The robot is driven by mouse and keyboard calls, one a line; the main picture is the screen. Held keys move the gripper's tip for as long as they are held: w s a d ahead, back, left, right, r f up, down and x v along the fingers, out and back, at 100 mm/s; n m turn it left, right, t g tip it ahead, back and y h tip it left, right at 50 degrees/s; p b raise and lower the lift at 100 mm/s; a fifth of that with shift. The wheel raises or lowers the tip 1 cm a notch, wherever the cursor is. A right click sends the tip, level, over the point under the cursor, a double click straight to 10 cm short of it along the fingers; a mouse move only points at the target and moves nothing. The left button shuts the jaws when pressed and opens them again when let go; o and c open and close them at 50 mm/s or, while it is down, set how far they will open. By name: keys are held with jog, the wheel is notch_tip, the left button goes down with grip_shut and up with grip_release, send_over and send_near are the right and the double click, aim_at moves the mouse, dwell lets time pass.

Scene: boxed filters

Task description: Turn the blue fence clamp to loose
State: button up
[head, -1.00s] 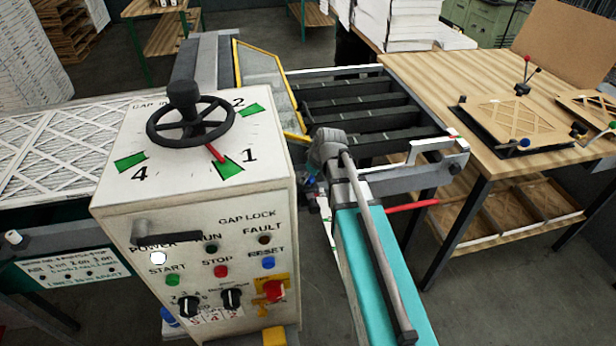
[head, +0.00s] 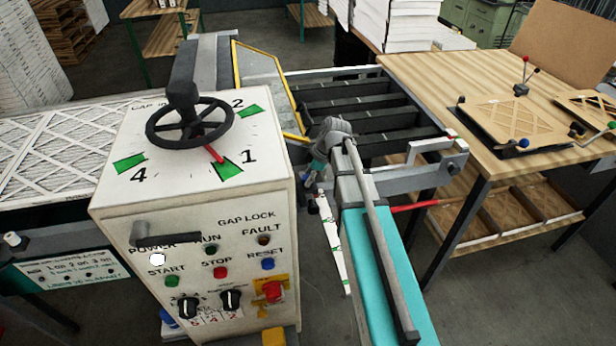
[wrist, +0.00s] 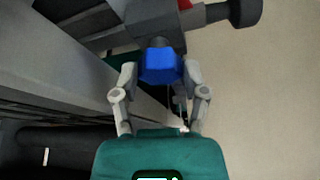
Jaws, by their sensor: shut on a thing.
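The blue fence clamp (wrist: 160,66) shows in the wrist view as a blue block under a dark grey body. My gripper (wrist: 160,84) has its two fingers on either side of the blue block and is shut on it. In the head view my gripper (head: 312,178) is low beside the right side of the white control cabinet, at the near end of the slatted bed. My arm hides most of the clamp there. I cannot read the clamp's setting.
The white control cabinet (head: 190,225) with a black handwheel (head: 190,125) stands close on the left. The slatted bed (head: 360,105) lies behind my arm. A wooden table (head: 440,85) with filter frames is at the right. A red lever (head: 415,206) sticks out right of my arm.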

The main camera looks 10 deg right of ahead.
dwell(0.4)
jog(key=o, duration=1.1)
jog(key=shift+o, duration=0.2)
jog(key=shift+c, duration=0.4)
jog(key=shift+s+d+f+m, duration=0.15)
jog(key=shift+s+m, duration=0.25)
jog(key=shift+s, duration=0.3)
jog(key=s+f+m+g+h, duration=0.1)
jog(key=s+m+h, duration=0.3)
jog(key=s+m, duration=1)
jog(key=shift+s+a, duration=0.3)
jog(key=shift+s, duration=0.05)
jog(key=shift+f, duration=0.1)
